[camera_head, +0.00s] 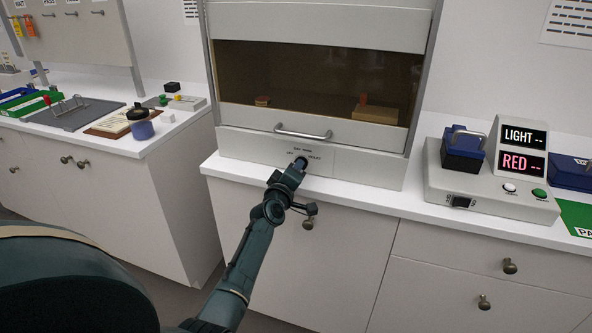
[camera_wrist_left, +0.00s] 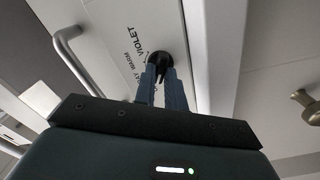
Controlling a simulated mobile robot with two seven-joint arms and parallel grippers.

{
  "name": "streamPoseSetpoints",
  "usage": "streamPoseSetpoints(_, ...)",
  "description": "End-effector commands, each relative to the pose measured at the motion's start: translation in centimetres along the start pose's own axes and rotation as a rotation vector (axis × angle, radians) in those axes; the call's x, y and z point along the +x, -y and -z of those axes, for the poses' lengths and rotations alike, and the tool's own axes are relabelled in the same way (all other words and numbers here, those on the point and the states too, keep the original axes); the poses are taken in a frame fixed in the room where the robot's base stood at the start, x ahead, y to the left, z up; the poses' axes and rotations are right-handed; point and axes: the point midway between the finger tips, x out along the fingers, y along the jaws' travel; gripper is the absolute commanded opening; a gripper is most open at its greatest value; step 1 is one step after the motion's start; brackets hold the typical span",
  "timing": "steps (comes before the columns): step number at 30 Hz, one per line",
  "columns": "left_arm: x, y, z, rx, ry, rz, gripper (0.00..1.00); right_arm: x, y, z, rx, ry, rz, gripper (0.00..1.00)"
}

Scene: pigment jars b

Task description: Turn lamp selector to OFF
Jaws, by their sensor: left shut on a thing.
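The lamp selector is a round black knob (camera_wrist_left: 159,57) on the pale front panel (camera_head: 250,146) below the cabinet window. Labels around it read OFF, DAY, WARM and VIOLET. My left gripper (camera_wrist_left: 160,75) is shut on the knob, with a finger on each side of it in the left wrist view. In the head view my left gripper (camera_head: 299,164) reaches the panel and hides the knob. I cannot tell which label the knob points to. My right gripper is not in view.
A metal bar handle (camera_head: 303,134) sits just above the selector. The white counter edge (camera_head: 370,203) runs below it, with a drawer knob (camera_head: 308,223) under that. A grey instrument (camera_head: 480,190) with LIGHT and RED displays stands at the right.

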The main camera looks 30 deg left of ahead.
Motion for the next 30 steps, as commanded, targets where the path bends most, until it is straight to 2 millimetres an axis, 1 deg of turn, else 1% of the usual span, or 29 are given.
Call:
streamPoseSetpoints(7, 0.0, 0.1, -0.1, -0.006, 0.002, 0.001, 0.00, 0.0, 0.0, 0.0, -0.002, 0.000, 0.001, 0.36)
streamPoseSetpoints(8, 0.0, 0.1, -0.1, -0.005, 0.002, 0.001, 0.14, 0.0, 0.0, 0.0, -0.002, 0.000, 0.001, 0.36)
streamPoseSetpoints(15, 0.0, 0.0, -0.1, -0.003, 0.001, 0.001, 0.34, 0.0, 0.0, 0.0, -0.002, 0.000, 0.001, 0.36)
streamPoseSetpoints(24, -0.3, 0.0, -0.1, -0.002, 0.001, 0.000, 0.34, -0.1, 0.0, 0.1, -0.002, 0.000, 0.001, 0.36)
streamPoseSetpoints(26, -0.8, 0.0, -0.1, -0.002, 0.001, 0.001, 0.34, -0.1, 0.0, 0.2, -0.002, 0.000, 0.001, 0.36)
streamPoseSetpoints(29, -2.1, 0.0, -0.1, -0.002, 0.001, 0.001, 0.34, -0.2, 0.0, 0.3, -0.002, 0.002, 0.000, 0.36)
streamPoseSetpoints(30, -2.9, 0.0, 0.0, -0.001, 0.001, 0.002, 0.34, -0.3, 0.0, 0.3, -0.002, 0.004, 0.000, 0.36)
